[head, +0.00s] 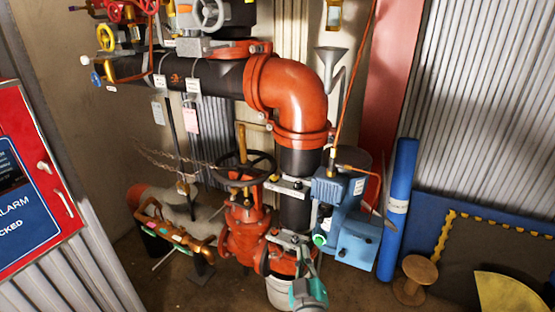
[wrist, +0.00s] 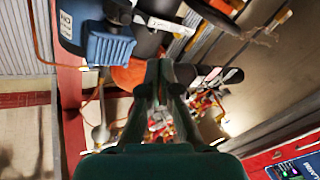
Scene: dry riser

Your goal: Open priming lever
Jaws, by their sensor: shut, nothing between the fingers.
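My gripper (wrist: 167,72) is in the middle of the wrist view, with its dark fingers shut and nothing between them. My teal and grey arm shows at the bottom centre of the head view, in front of the red valve's lower end. The blue pump unit (head: 338,190) stands right of the black vertical pipe; its ribbed blue housing shows at upper left in the wrist view (wrist: 108,48). A thin copper-coloured line and a grey funnel (head: 332,58) are above it. I cannot single out the priming lever for certain; no lever is visibly held.
A red gate valve (head: 245,235) with a black handwheel (head: 243,168) stands left of the pump. An orange elbow (head: 290,92) is above. A blue roll (head: 398,205) and a wooden spool (head: 417,280) are at right. A red alarm panel (head: 30,180) is at left.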

